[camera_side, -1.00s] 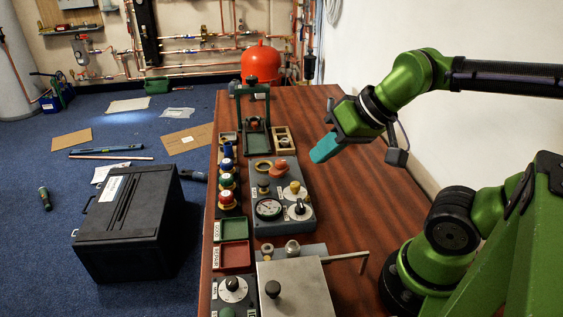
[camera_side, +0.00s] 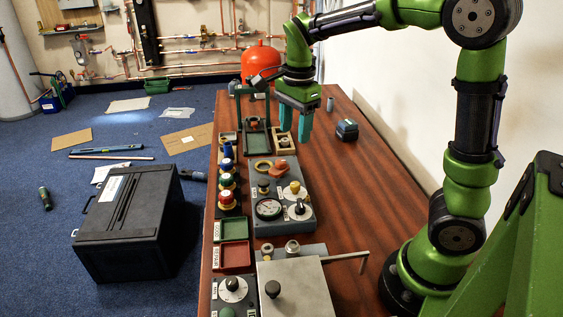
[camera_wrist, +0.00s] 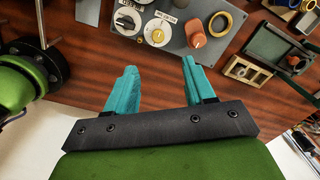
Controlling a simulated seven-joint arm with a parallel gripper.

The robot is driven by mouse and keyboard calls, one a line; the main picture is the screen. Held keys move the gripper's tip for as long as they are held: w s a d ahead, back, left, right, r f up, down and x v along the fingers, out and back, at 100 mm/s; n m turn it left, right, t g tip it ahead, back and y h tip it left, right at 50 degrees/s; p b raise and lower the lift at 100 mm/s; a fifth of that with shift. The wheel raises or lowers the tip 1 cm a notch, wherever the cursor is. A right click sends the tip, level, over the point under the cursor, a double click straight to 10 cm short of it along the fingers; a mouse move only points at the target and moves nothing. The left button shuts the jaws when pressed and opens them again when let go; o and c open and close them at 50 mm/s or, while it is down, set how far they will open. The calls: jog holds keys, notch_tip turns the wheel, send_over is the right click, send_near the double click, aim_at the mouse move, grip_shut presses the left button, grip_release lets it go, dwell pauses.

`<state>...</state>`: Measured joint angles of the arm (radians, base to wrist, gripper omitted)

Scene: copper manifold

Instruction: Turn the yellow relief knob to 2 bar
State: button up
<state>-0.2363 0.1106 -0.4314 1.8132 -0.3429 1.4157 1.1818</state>
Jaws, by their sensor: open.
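The yellow relief knob (camera_side: 294,187) sits on a white dial on the grey panel (camera_side: 262,224), behind the black knob (camera_side: 299,209). In the wrist view the yellow knob (camera_wrist: 158,36) shows near the top middle, and its pointer setting is too small to read.
A pressure gauge (camera_side: 268,208), an orange handle (camera_side: 278,171) and a brass ring (camera_side: 263,166) share the panel. Several coloured knobs (camera_side: 227,182) stand to its left. A wooden tray (camera_side: 290,149) and green stand (camera_side: 257,140) lie behind.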

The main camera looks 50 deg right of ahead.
aim_at(295, 183)
jog(key=f+m, duration=0.1)
jog(key=f, duration=0.4)
jog(key=f+m, duration=0.1)
jog(key=f, duration=0.4)
jog(key=f+m, duration=0.2)
jog(key=f, duration=0.3)
jog(key=shift+d+f, duration=0.3)
jog(key=shift+f, duration=0.05)
grip_shut()
